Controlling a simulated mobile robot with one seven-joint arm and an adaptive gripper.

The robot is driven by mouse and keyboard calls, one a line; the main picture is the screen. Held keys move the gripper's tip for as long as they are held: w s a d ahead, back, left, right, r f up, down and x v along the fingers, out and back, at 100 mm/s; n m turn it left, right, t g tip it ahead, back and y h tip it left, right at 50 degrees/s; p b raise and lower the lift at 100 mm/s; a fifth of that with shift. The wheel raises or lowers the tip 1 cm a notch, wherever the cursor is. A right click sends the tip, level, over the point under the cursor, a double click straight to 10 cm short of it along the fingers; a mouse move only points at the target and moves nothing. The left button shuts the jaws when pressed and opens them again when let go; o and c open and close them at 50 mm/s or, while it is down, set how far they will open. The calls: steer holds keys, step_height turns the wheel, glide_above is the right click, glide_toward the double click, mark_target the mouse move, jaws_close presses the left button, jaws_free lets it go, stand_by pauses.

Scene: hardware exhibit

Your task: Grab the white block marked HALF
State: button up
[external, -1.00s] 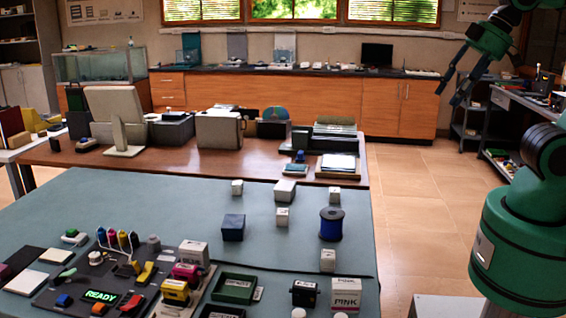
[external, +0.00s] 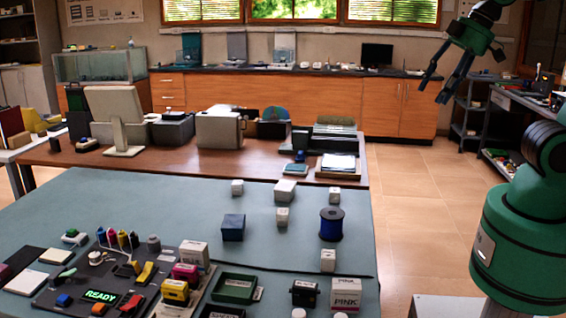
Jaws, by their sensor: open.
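Several small white blocks lie on the blue-grey table. One (external: 237,187) is at the back left, a wider one (external: 285,191) is to its right, one (external: 282,216) is nearer the middle, and one (external: 328,260) is near the right edge. Any marking is too small to read, so I cannot tell which says HALF. My gripper (external: 432,93) is at the upper right, high above the floor beyond the table's right side. Its fingers are spread, point down and left, and hold nothing. It is well apart from all the blocks.
A dark blue box (external: 233,228) and a blue spool (external: 330,224) stand among the blocks. A PINK box (external: 346,291), a green tray (external: 235,289) and a dark panel reading READY (external: 100,296) crowd the front. The table's back left is clear.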

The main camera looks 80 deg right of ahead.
steer(key=w+d+f+g+p, duration=0.1)
steer(key=w+d+p, duration=0.1)
steer(key=w, duration=0.6)
steer(key=g+p, duration=0.4)
steer(key=p, duration=0.1)
glide_above(335, 190)
step_height(335, 190, down, 21)
steer(key=shift+n, duration=0.3)
steer(key=shift+s, duration=0.15)
steer(key=shift+f+b, duration=0.75)
steer(key=shift+f, duration=3.45)
steer(key=shift+f, duration=0.1)
steer(key=shift+d+f+b, duration=0.1)
steer(key=shift+f+b, duration=0.75)
steer(key=shift+f, duration=1.7)
